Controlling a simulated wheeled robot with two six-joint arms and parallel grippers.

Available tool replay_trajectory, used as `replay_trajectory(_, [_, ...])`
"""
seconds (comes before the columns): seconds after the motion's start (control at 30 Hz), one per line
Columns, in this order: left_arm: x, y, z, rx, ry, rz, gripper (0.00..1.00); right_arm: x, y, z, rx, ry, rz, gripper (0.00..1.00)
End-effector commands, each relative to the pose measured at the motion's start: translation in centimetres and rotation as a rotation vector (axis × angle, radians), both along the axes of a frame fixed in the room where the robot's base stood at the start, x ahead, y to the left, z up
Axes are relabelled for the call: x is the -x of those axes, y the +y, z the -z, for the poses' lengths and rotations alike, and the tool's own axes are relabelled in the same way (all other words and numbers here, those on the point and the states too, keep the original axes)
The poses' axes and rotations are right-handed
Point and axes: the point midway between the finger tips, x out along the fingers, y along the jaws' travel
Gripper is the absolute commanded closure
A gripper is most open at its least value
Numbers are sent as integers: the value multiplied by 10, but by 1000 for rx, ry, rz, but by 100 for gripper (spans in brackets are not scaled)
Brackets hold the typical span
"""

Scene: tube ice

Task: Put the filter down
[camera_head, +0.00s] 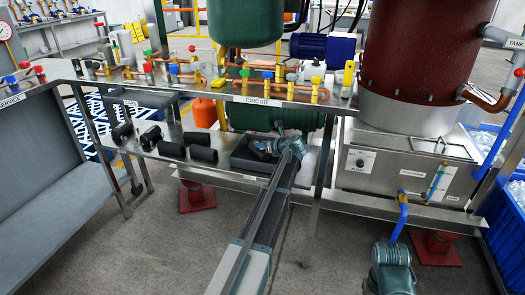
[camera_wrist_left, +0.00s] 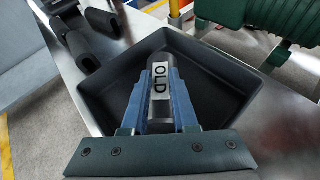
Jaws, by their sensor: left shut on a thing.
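The filter is a dark cylinder (camera_wrist_left: 162,66) with a white label reading OLD. My left gripper (camera_wrist_left: 161,82) is shut on it, with one blue finger along each side. In the left wrist view the filter is over or inside a dark open tray (camera_wrist_left: 105,88); I cannot tell whether it touches the floor. In the head view the left gripper (camera_head: 268,148) reaches over the same tray (camera_head: 238,163) on the lower shelf, and the filter (camera_head: 257,149) is partly hidden. Part of my right arm shows at the bottom right; its fingers cannot be made out.
Several black foam sleeves (camera_head: 172,149) lie on the shelf left of the tray. Above runs a bench edge labelled CIRCUIT (camera_head: 257,101) with copper pipes and valves. A green vessel (camera_head: 260,118) stands behind the tray. A steel tank unit (camera_head: 385,165) stands at the right.

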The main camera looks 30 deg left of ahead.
Motion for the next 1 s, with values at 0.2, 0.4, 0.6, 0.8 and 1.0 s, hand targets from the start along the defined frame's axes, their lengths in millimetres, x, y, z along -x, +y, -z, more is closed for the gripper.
replay_trajectory(0.2, [0,0,1,-1,0,0,100,0,0,1,-1,0,-1,100])
replay_trajectory(0.4, [0,0,5,0,0,0,71,0,0,5,-1,0,-1,100])
replay_trajectory(0.6, [0,0,4,0,0,0,43,0,0,4,-1,0,-1,100])
replay_trajectory(0.8, [0,0,4,0,0,0,43,0,0,4,-1,0,-1,100])
replay_trajectory(1.0, [4,-7,-5,0,0,1,43,0,0,-5,0,0,0,100])
